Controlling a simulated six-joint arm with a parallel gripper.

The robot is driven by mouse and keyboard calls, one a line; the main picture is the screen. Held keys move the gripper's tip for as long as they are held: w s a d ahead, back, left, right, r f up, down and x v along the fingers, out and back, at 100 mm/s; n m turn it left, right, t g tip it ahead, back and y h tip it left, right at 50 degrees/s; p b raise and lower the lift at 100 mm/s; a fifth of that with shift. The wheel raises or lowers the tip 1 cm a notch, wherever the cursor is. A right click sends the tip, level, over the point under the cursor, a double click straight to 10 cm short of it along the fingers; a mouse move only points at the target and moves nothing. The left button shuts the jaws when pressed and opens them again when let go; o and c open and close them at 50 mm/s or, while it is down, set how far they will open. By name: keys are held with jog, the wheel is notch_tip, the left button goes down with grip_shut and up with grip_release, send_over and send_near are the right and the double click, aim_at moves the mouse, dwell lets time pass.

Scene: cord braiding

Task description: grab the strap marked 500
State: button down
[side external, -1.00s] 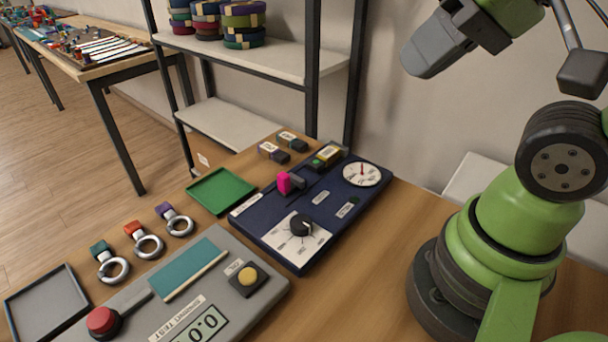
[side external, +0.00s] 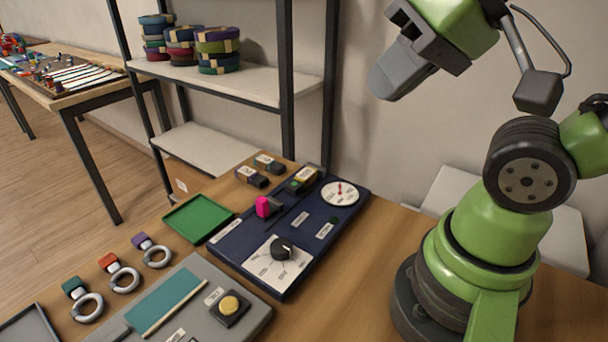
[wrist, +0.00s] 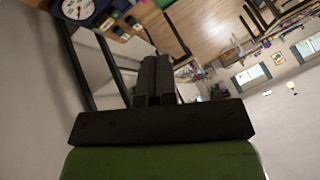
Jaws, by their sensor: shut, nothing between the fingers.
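Three metal rings with coloured straps lie in a row on the wooden table in the side external view: a teal one (side external: 73,287), a red one (side external: 108,261) and a purple one (side external: 141,242). I cannot read a 500 on any of them. My gripper (side external: 385,84) is high above the table at the upper right, well away from the rings. Its grey fingers are shut and empty. In the wrist view my gripper (wrist: 155,72) shows its dark fingers together, and the rings cannot be made out.
A dark blue panel (side external: 232,249) with a black knob (side external: 282,248), pink part (side external: 264,207) and white dial (side external: 340,193) lies mid-table. A grey panel (side external: 200,270) has a yellow button (side external: 230,305). A green tray (side external: 199,218) sits beside the rings. Shelving (side external: 250,82) stands behind.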

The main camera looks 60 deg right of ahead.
dwell(0.4)
jog(key=c, duration=0.7)
grip_release()
jog(key=shift+w, duration=0.1)
jog(key=n+g+h, duration=0.3)
jog(key=n+g, duration=0.4)
jog(key=n, duration=1.5)
send_over(302, 176)
jog(key=a, duration=0.1)
notch_tip(302, 176, down, 22)
jog(key=shift+r, duration=0.1)
jog(key=shift+d+f, duration=0.25)
jog(key=shift+f, duration=1.3)
jog(key=shift+d+f, duration=0.2)
jog(key=shift+f, duration=1.35)
